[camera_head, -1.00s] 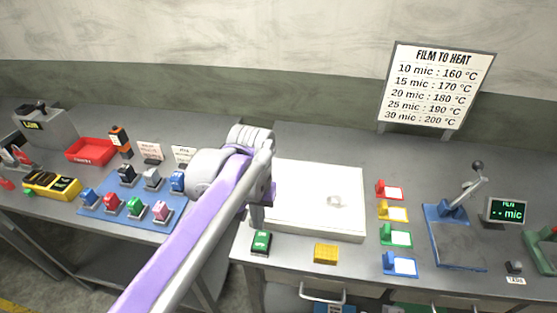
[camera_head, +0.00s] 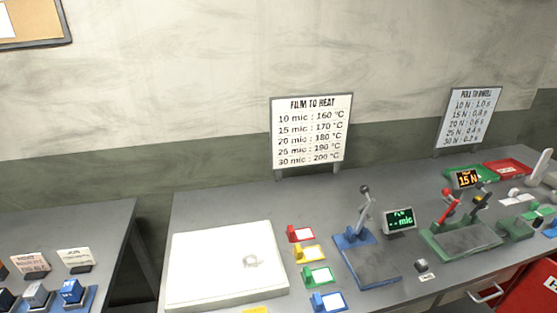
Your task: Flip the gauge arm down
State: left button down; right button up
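The gauge with the blue base (camera_head: 372,262) stands on the bench right of centre. Its grey gauge arm (camera_head: 366,209) with a dark ball knob stands raised, tilted slightly, at the back left of the base. Its small display (camera_head: 399,219) beside it shows "FILM -- mic" in green. Neither of my grippers shows in the head view now, so their state is hidden.
A white tray (camera_head: 195,300) lies left of the gauge, with colour-tagged cards such as the red one (camera_head: 300,234) between. A green-based device (camera_head: 460,240) with a red-knobbed lever and "15 N" display stands to the right. A film-to-heat sign (camera_head: 312,130) stands behind.

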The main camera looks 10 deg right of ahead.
aim_at(364, 210)
jog(key=z, duration=1.35)
